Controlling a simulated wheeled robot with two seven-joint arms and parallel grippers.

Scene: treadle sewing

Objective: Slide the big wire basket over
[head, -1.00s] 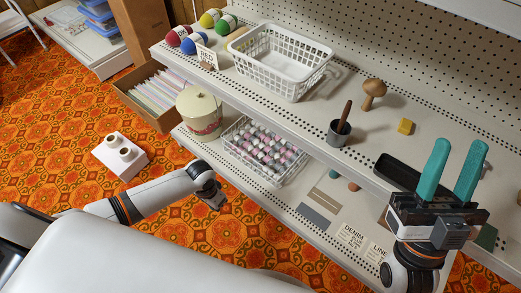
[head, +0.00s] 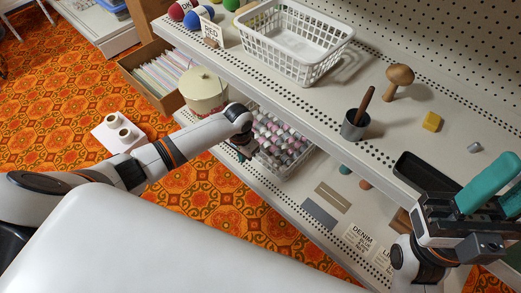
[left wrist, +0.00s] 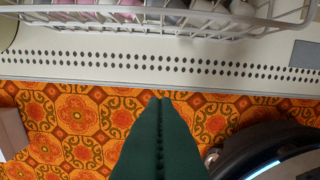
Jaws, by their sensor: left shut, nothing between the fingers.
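A white wire basket (head: 285,160) full of pink, grey and white rolls stands on the lower shelf; the left arm partly covers it. Its front rim shows at the top of the left wrist view (left wrist: 200,22). My left gripper (left wrist: 160,103) is shut and empty, its dark green fingers over the floor just off the shelf edge, apart from the basket. In the head view it is mostly hidden by its wrist. My right gripper (head: 502,190) is at the right edge, its teal fingers apart, one partly cut off by the frame.
A white lattice basket (head: 290,42) stands empty on the upper shelf, which overhangs the lower one. A cream round tin (head: 203,92) stands left of the wire basket. A grey cup (head: 355,125), wooden mushroom (head: 398,77) and black tray (head: 425,172) occupy the upper shelf.

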